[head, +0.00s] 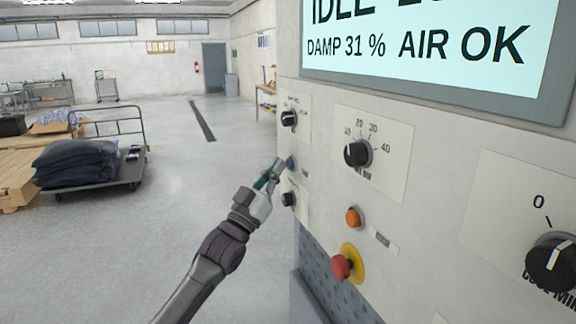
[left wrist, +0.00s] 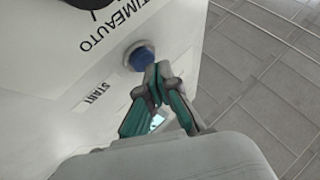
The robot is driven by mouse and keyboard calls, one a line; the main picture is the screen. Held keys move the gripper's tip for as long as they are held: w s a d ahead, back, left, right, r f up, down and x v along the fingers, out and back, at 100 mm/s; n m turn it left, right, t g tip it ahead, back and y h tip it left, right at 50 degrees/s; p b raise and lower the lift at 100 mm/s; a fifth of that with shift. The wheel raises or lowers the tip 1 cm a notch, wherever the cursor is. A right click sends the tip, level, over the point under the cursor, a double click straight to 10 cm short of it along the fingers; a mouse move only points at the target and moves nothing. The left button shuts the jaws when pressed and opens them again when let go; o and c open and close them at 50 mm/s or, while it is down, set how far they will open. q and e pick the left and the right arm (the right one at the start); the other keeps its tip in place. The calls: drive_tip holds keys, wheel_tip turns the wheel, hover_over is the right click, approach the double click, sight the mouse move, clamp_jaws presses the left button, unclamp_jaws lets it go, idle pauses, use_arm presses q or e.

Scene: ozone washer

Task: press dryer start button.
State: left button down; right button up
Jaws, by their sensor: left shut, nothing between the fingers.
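The blue start button (head: 290,163) sits on the left part of the pale control panel, between two black knobs. In the left wrist view the blue button (left wrist: 140,57) has a light ring around it and a START label (left wrist: 97,92) beside it. My left gripper (head: 278,165) is shut and empty, its fingertips close to the button. In the left wrist view my left gripper's tips (left wrist: 158,68) are right beside the button's edge; I cannot tell whether they touch it. My right gripper is not in view.
The panel also carries an orange button (head: 353,217), a red mushroom button (head: 342,266) on a yellow ring, a dial (head: 357,153) and a screen (head: 420,45) reading IDLE, DAMP 31 %, AIR OK. A cart with dark sacks (head: 75,163) stands left. The floor between is clear.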

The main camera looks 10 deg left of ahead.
use_arm(q)
drive_tip(key=shift+w+d, duration=0.25)
drive_tip(key=shift+d, duration=0.15)
idle(0.8)
drive_tip(key=shift+a, duration=0.1)
drive_tip(key=shift+s+a, duration=0.5)
drive_tip(key=shift+a, duration=0.15)
drive_tip(key=shift+s+a+p, duration=0.2)
drive_tip(key=shift+s+a, duration=0.5)
drive_tip(key=shift+a, duration=0.35)
drive_tip(key=shift+s+a+p, duration=0.2)
drive_tip(key=shift+s+a, duration=0.5)
drive_tip(key=shift+a, duration=0.35)
